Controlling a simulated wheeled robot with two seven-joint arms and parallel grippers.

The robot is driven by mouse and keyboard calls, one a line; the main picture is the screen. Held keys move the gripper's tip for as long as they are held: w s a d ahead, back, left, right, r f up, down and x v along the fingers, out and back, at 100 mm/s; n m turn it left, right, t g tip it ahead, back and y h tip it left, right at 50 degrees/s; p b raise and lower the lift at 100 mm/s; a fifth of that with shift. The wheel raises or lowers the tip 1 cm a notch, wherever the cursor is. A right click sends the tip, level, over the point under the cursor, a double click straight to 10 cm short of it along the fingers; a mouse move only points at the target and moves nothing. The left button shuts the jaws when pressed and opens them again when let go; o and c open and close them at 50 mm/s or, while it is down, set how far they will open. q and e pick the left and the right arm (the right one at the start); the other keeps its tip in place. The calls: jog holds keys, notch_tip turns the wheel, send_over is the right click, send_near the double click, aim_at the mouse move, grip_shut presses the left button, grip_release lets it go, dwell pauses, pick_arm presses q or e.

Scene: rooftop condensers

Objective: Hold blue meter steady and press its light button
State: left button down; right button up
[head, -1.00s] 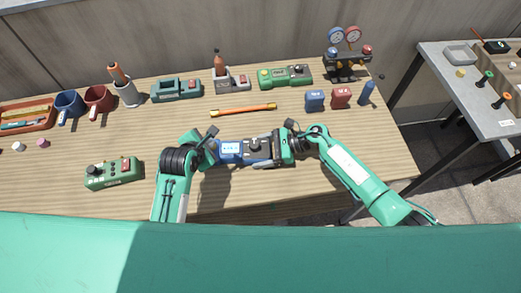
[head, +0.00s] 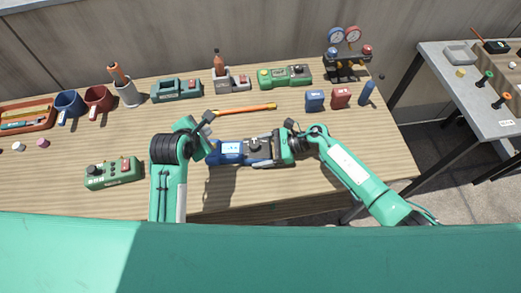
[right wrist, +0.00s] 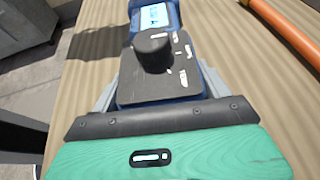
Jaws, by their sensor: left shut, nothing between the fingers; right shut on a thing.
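The blue meter (head: 226,158) lies at the front middle of the table, its long side running left to right. It has a bright pale-blue screen (head: 232,148), a dark face and a black knob (head: 255,145). My right gripper (head: 279,148) is shut on the meter's right end. In the right wrist view the meter (right wrist: 188,92) sits between the fingers, with its knob (right wrist: 153,50) and screen (right wrist: 155,17) beyond. My left gripper (head: 206,147) is shut and empty, close to the meter's left end; I cannot tell whether it touches. The light button cannot be made out.
A green meter (head: 113,173) lies at the front left. An orange-and-black bar (head: 246,109) lies behind the blue meter. Mugs (head: 98,101), a teal device (head: 177,90), another green meter (head: 285,76) and small blue and red blocks (head: 341,97) stand farther back.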

pick_arm(q)
jog(key=shift+r, duration=0.2)
pick_arm(e)
jog(key=o, duration=1.3)
jog(key=shift+d, duration=0.1)
pick_arm(q)
jog(key=shift+f+b, duration=0.55)
jog(key=shift+f, duration=0.05)
pick_arm(e)
jog(key=v, duration=0.9)
